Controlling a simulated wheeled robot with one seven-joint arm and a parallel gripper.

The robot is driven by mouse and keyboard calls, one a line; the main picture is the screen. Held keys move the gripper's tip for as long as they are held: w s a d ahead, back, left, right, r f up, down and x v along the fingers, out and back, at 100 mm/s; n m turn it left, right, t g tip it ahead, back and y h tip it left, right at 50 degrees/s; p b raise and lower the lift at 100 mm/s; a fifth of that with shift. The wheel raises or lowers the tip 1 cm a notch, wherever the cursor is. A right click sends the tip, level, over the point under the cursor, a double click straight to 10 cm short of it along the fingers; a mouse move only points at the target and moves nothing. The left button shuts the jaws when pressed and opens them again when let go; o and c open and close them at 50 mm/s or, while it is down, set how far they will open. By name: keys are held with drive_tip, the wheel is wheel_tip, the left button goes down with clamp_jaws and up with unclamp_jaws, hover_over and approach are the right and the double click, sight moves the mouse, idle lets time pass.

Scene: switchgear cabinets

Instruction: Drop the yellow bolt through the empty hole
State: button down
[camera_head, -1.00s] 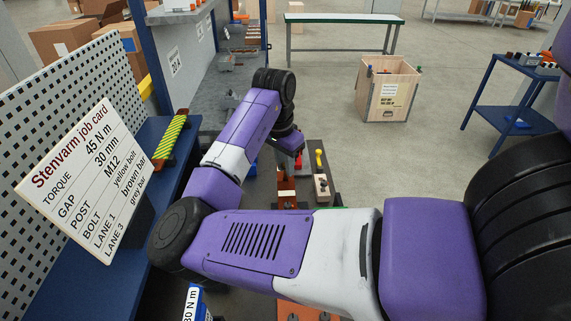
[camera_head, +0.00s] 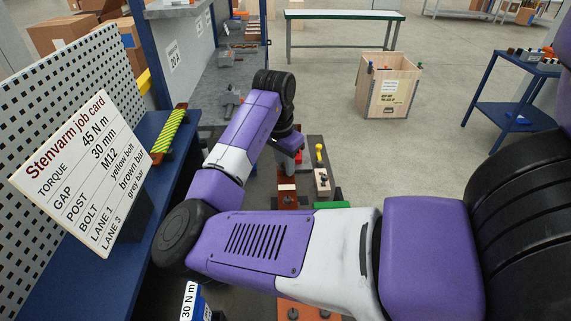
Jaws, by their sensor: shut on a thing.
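My gripper (camera_head: 291,157) is at the end of the purple arm, low over the work spot in the middle, and seen from behind. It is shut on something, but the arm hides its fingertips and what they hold. A small yellow bolt-like piece (camera_head: 319,151) stands upright just right of my gripper, apart from it, by a grey block (camera_head: 322,182). A brown bar (camera_head: 287,198) lies below my gripper, with a small pale piece on it. I cannot make out the empty hole.
The job card (camera_head: 75,170) stands on the blue bench at left, by a yellow-green striped piece (camera_head: 170,135). A green piece (camera_head: 332,205) lies behind my forearm. A wooden crate (camera_head: 388,85) and blue cart (camera_head: 512,90) stand at right. Floor between is free.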

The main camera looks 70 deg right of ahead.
drive_tip(key=c, duration=1.2)
unclamp_jaws()
drive_tip(key=shift+c, duration=0.2)
wheel_tip(320, 180, up, 8)
drive_tip(key=a+b, duration=0.1)
drive_tip(key=shift+w+f, duration=0.15)
drive_tip(key=shift+w, duration=0.05)
